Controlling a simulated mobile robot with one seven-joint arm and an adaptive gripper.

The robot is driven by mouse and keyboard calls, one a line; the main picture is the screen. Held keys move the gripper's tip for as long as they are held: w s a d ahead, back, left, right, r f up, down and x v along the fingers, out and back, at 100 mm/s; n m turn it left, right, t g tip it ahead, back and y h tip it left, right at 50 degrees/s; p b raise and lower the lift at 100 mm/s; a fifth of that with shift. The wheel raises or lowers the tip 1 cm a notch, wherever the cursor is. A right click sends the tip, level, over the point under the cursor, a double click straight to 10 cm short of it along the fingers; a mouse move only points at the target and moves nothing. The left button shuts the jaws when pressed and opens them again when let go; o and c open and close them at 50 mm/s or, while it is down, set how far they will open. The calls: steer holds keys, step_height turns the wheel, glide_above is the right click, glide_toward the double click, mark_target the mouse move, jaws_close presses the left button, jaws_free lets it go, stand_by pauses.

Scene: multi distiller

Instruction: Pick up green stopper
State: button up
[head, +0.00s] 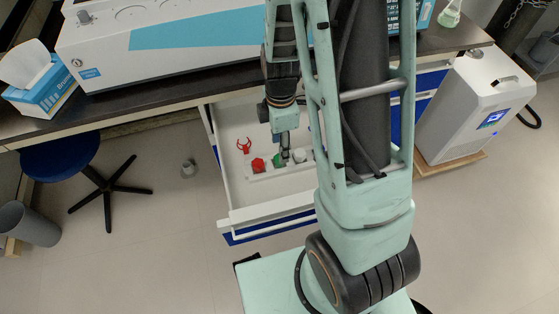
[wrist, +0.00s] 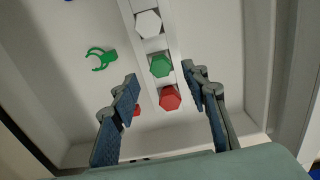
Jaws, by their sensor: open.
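The green stopper (wrist: 160,65) is a faceted cap in a white holder strip inside an open drawer, between a white stopper (wrist: 148,23) and a red stopper (wrist: 169,98). In the head view the green stopper (head: 278,160) shows just beside my gripper (head: 285,153), partly hidden by it. In the wrist view my gripper (wrist: 160,76) is open and empty. Its fingers lie on either side of the strip, near the green and red stoppers. I cannot tell how far above the green stopper the fingertips are.
A green clip (wrist: 101,58) lies left of the strip in the wrist view. A red clip (head: 244,146) lies on the drawer floor, partly behind a finger in the wrist view. Drawer walls (head: 266,217) surround the strip, and the bench edge (head: 160,109) overhangs the drawer's back.

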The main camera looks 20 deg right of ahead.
steer(key=shift+a+f+b, duration=0.15)
steer(key=shift+f+b, duration=0.65)
steer(key=shift+f, duration=2)
steer(key=shift+c, duration=0.6)
steer(key=c, duration=0.7)
